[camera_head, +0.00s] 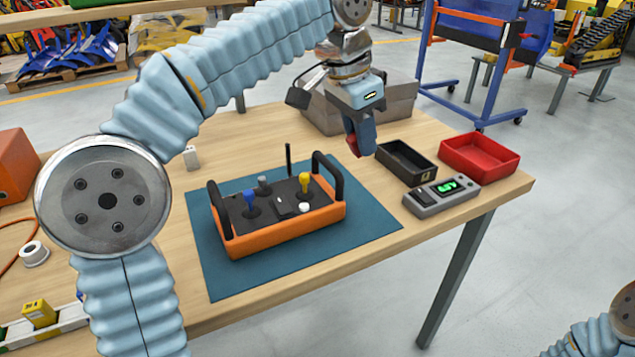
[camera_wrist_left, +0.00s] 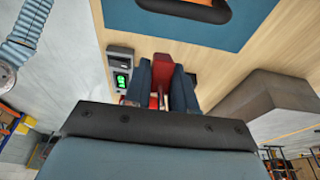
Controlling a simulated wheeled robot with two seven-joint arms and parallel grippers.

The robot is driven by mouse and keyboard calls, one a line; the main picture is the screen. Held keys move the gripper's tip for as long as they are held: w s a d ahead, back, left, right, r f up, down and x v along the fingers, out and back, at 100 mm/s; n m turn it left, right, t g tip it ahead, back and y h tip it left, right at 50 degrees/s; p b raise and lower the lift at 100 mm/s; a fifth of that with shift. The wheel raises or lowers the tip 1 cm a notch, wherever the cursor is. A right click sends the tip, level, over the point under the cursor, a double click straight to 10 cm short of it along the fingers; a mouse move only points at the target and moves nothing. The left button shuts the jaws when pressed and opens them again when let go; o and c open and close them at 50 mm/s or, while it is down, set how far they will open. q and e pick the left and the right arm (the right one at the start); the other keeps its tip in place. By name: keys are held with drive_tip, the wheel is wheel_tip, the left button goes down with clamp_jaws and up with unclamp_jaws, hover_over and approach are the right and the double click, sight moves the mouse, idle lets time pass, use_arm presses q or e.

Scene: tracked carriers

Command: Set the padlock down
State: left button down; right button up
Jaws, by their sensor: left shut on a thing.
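The padlock is red and shows in the left wrist view (camera_wrist_left: 162,64) between the two dark blue fingers of my left gripper (camera_wrist_left: 163,82). In the head view only a red sliver of the padlock (camera_head: 352,142) shows beside the finger. The left gripper (camera_head: 361,140) is shut on it, pointing down above the table, behind the orange remote control and left of the black tray. The gripper and its fingers hide much of the padlock. My right gripper is not in view.
An orange remote control (camera_head: 290,225) sits on a blue mat (camera_head: 360,235). A black tray (camera_head: 405,163), a red tray (camera_head: 478,158) and a grey meter with a green display (camera_head: 441,196) stand near the table's right end. A grey box (camera_head: 395,105) stands behind the gripper.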

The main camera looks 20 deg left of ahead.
use_arm(q)
wheel_tip(320, 180, down, 9)
drive_tip(key=shift+f+b, duration=0.1)
drive_tip(key=shift+b, duration=0.65)
drive_tip(key=shift+f, duration=0.1)
drive_tip(key=c, duration=0.9)
unclamp_jaws()
